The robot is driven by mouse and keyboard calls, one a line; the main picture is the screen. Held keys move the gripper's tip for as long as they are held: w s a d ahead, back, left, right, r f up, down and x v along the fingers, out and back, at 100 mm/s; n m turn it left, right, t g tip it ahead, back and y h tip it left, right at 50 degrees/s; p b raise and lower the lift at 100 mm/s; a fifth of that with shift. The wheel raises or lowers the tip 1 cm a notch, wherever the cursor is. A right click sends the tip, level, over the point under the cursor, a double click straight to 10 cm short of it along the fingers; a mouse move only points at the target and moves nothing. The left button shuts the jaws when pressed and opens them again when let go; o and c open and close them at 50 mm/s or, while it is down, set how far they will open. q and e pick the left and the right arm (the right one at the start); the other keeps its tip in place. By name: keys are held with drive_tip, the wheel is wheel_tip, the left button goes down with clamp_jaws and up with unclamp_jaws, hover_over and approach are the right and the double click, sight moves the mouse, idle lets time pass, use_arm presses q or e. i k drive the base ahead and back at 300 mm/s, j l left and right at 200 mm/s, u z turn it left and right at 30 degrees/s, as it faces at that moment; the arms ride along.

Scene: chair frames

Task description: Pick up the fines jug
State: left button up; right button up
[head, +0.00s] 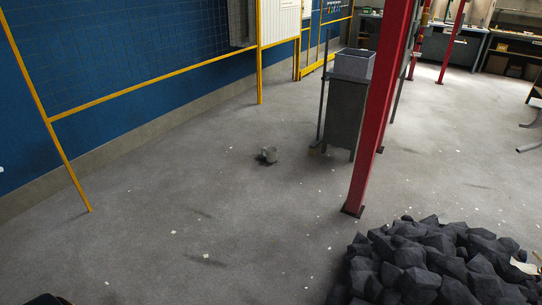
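A small grey jug-like vessel (269,154), which looks like the fines jug, sits on the open concrete floor near the middle of the head view. A dark patch lies at its left side; I cannot tell whether it is a handle, spilled fines or shadow. The vessel is too small in the picture to show what it holds. Neither of my grippers shows in this view, and nothing is touching the vessel.
A dark cabinet (344,112) with a grey bin (354,64) on top stands right of the vessel. A red post (377,110) rises nearer. A heap of black lumps (430,262) fills the lower right. Yellow-framed mesh (150,90) lines the left. Floor between is mostly clear.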

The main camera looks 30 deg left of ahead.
sight(272, 151)
drive_tip(key=i+j+u, duration=0.45)
drive_tip(key=i, duration=0.15)
drive_tip(key=i+j+u, duration=0.3)
drive_tip(key=i, duration=0.6)
drive_tip(key=i+u, duration=0.3)
drive_tip(key=i, duration=0.6)
drive_tip(key=j, duration=0.1)
